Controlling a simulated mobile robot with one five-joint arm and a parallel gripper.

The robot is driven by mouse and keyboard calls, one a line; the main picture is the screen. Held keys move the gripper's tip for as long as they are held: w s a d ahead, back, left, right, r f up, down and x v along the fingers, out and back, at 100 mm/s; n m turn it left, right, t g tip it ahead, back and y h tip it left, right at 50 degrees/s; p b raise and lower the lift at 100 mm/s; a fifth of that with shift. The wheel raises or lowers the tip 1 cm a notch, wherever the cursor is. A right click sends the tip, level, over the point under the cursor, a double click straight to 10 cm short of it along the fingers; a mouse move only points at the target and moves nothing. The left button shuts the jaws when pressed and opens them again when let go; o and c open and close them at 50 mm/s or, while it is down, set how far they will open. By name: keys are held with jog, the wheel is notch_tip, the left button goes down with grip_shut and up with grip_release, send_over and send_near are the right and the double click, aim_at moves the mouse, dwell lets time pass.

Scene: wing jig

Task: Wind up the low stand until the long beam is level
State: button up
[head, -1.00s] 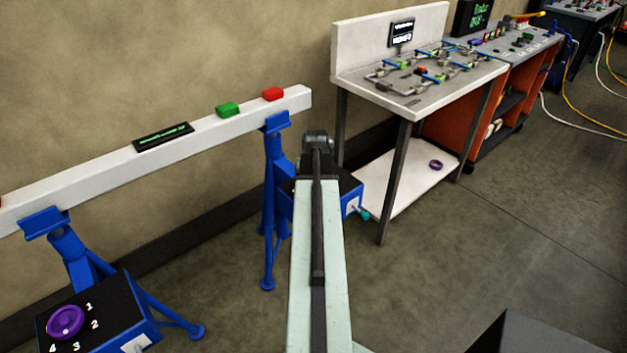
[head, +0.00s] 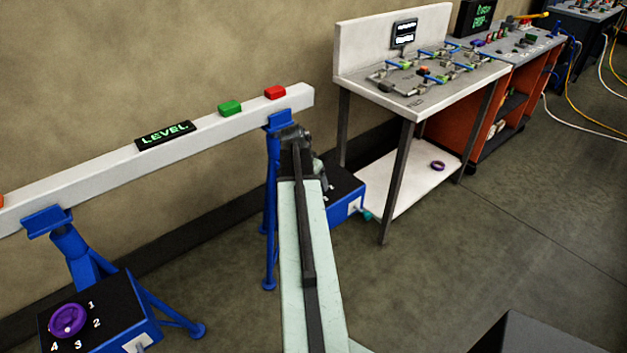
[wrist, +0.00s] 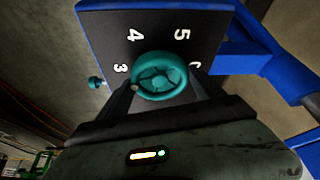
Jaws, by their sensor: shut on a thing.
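The long white beam (head: 70,182) lies across two blue stands along the wall. Its black display (head: 165,135) reads LEVEL in green. The left stand (head: 72,242) has a box with a purple handwheel (head: 69,320) and numbers. The right stand (head: 270,200) is partly hidden behind my arm; part of its box (head: 345,190) shows. In the wrist view a teal handwheel (wrist: 160,76) sits on a dark numbered panel (wrist: 105,45). My gripper (wrist: 163,88) is shut on this teal wheel, one finger on each side. In the head view my arm hides the wheel.
A green block (head: 229,107) and a red block (head: 275,92) sit on the beam's right part. A workbench (head: 430,85) with a lower shelf stands right of the right stand. The floor (head: 450,270) in front of the bench is clear.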

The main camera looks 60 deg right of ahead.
jog(key=shift+s+d, duration=0.1)
jog(key=shift+d, duration=0.05)
dwell(0.4)
jog(key=o, duration=1.4)
jog(key=p+v, duration=0.7)
jog(key=v, duration=0.1)
jog(key=shift+d, duration=0.1)
jog(key=shift+f, duration=0.1)
